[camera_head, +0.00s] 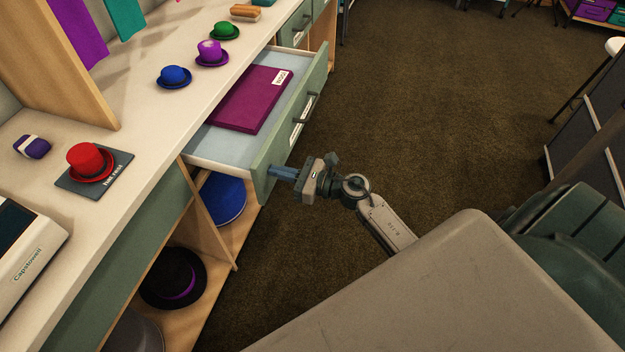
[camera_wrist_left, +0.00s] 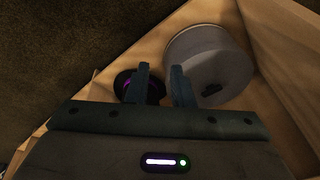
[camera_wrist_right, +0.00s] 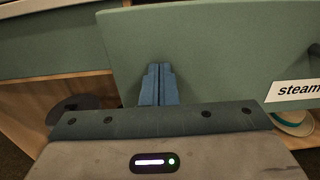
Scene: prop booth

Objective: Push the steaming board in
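The steaming board is a green-fronted drawer (camera_head: 292,115) standing pulled out from the counter, with a dark handle and a white label. Its front fills much of the right wrist view (camera_wrist_right: 215,50), where the label starts with "steam". A purple flat box (camera_head: 245,98) with a white tag lies in the drawer. My right gripper (camera_head: 271,172) is shut and empty, its blue fingertips at the near end of the drawer front; in the right wrist view its fingers (camera_wrist_right: 159,68) are together against or just before it. My left gripper (camera_wrist_left: 160,68) is open and empty, facing shelf hats.
Small hats stand on the counter (camera_head: 140,130), including a red one (camera_head: 90,160) on a dark pad. Below the drawer, open shelves hold a blue hat (camera_head: 222,195) and a black hat (camera_head: 173,277). The brown carpet (camera_head: 420,110) beside the counter is clear.

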